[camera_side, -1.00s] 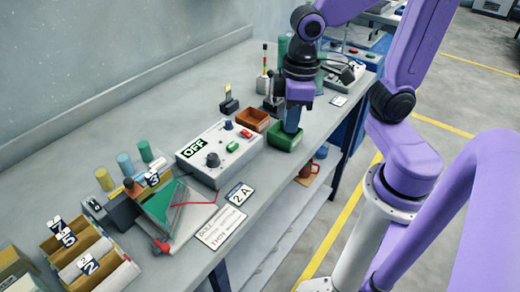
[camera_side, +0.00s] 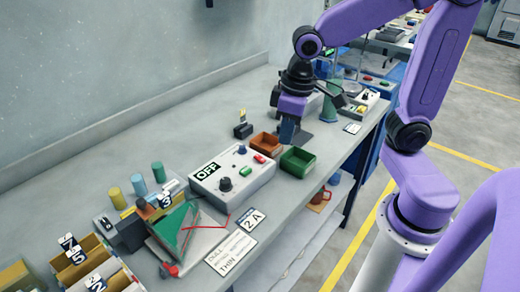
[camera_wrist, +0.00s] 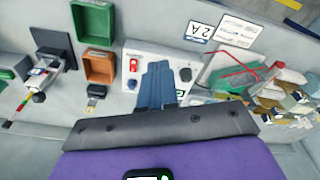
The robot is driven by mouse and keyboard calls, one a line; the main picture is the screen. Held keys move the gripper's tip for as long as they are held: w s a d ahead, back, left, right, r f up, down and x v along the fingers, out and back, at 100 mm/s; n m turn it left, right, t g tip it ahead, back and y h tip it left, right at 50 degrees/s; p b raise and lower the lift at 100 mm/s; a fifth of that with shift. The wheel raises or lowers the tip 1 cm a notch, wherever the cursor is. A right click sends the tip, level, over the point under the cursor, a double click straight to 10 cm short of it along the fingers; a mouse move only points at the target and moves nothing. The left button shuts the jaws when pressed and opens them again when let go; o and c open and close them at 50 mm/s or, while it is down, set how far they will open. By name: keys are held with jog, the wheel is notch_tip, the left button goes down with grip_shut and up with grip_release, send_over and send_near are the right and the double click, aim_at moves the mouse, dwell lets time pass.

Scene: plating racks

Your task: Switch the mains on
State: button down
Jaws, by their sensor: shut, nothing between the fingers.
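The grey control box (camera_side: 232,172) sits on the bench, its display (camera_side: 208,171) reading OFF. Its top has a black knob (camera_side: 225,184), a green button (camera_side: 246,171), a red switch (camera_side: 259,158) and a blue knob (camera_side: 241,149). My gripper (camera_side: 287,142) is shut and empty, pointing down above the bench near the two small trays, to the right of the box. In the wrist view the blue fingers (camera_wrist: 158,68) overlap the box (camera_wrist: 204,60), between the red switch (camera_wrist: 133,65) and the black knob (camera_wrist: 185,74). They hide the green button and part of the display there.
An orange tray (camera_side: 265,154) and a green tray (camera_side: 314,161) stand right of the box. A black holder (camera_side: 242,131) with a yellow-topped piece stands behind it. A green wedge-shaped rack (camera_side: 172,228), coloured cylinders and card boxes are to the left. Label 2A (camera_side: 250,219) lies in front.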

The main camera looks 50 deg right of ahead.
aim_at(258, 156)
jog(key=w+d+r+m, duration=0.1)
jog(key=w+d+m, duration=0.35)
jog(key=w, duration=0.45)
jog(key=shift+t, duration=0.4)
jog(key=f, duration=0.4)
jog(key=w+f, duration=0.1)
jog(key=f, duration=0.4)
jog(key=w+f, duration=0.1)
jog(key=f, duration=0.3)
jog(key=shift+w+a+f, duration=0.1)
jog(key=shift+a+f, duration=0.1)
jog(key=shift+a, duration=0.1)
